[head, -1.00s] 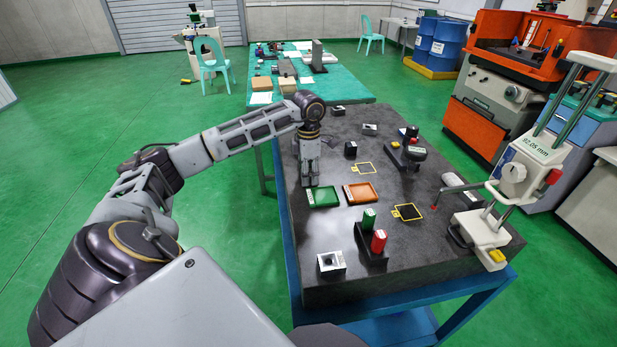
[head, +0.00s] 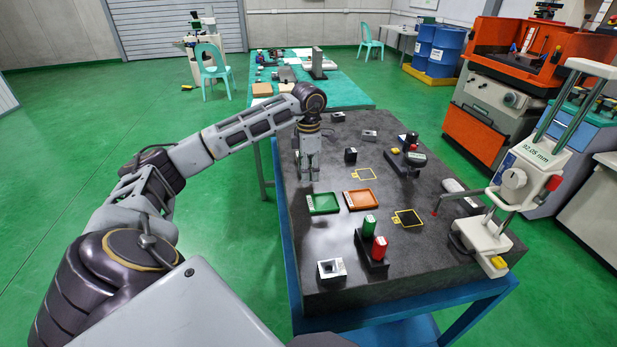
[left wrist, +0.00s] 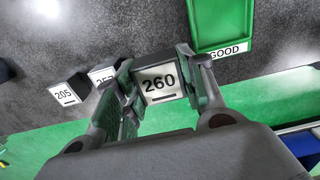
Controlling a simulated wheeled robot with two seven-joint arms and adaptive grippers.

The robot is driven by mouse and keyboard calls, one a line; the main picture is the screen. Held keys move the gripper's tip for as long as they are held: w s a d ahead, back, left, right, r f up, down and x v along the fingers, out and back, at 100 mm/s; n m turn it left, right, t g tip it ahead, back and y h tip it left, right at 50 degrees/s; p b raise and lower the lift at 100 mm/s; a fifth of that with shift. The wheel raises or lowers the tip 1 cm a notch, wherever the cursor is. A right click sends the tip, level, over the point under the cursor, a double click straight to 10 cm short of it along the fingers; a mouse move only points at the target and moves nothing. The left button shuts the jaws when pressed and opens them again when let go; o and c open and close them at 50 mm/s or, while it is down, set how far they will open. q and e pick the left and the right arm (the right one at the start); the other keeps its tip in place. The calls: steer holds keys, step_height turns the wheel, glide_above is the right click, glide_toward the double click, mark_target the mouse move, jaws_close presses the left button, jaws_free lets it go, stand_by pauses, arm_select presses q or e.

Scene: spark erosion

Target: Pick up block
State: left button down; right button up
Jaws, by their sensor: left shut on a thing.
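My left gripper (head: 309,179) points down over the left edge of the dark stone table, beyond the green tray (head: 323,212). In the left wrist view, its two fingers (left wrist: 158,92) are shut on a block marked 260 (left wrist: 160,82), one finger on each side. The block's marked face looks toward the camera. In the head view the fingers hide the block, and its height above the stone is hard to tell. My right gripper is not in view.
Blocks marked 205 (left wrist: 66,90) and, partly covered, one beside it (left wrist: 101,75) lie left of the held block. The green tray marked GOOD (left wrist: 222,25) is to the right. An orange tray (head: 360,208), red and green cylinders (head: 378,248) and a height gauge (head: 505,190) stand on the table.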

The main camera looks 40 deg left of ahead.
mark_target(309, 168)
arm_select(q)
steer(key=shift+r, duration=3.1)
